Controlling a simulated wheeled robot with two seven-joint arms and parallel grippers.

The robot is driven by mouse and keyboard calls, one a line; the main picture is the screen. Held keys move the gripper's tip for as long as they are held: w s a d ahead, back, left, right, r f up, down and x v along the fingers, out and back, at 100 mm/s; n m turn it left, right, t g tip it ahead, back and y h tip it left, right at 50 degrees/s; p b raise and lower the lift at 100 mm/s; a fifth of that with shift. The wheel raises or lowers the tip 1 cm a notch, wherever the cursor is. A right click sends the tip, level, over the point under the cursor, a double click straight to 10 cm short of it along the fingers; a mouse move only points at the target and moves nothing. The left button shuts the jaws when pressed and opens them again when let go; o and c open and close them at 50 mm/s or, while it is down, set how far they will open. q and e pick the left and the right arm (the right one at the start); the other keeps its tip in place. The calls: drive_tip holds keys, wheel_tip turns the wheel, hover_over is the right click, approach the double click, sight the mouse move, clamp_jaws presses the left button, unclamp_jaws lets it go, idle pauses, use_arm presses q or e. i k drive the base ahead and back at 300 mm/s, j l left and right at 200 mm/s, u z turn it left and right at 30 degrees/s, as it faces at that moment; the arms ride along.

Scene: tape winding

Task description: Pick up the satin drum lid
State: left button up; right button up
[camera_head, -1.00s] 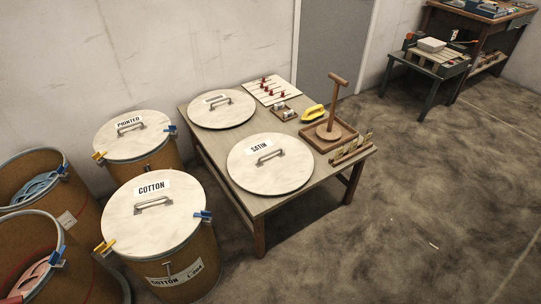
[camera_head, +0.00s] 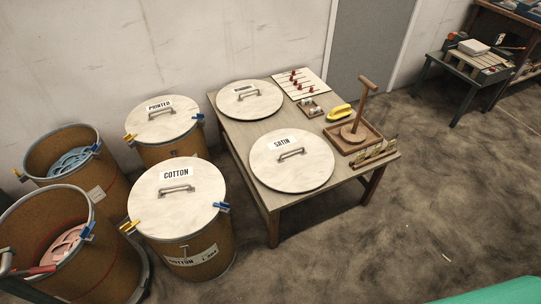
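The satin drum lid (camera_head: 293,172) is a round, pale disc with a metal handle (camera_head: 291,153) and a "SATIN" label (camera_head: 282,142). It lies flat on the near part of the wooden table (camera_head: 222,134). A second round lid (camera_head: 250,106) with a handle lies on the table behind it; its label is too small to read. Neither of my grippers shows in the head view.
The cotton drum (camera_head: 182,257) and printed drum (camera_head: 180,148) stand lidded left of the table. Two open drums (camera_head: 95,271) (camera_head: 107,184) hold pink and blue coils. A tray with a wooden post (camera_head: 360,105) and a yellow object (camera_head: 338,113) are on the table.

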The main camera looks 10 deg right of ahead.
sight(286, 161)
drive_tip(key=i+l+u, duration=0.2)
drive_tip(key=l, duration=0.5)
drive_tip(key=i+l+u, duration=0.1)
drive_tip(key=l+u, duration=0.15)
drive_tip(key=l, duration=0.4)
drive_tip(key=l+u, duration=0.2)
drive_tip(key=l, duration=0.5)
drive_tip(key=i, duration=0.05)
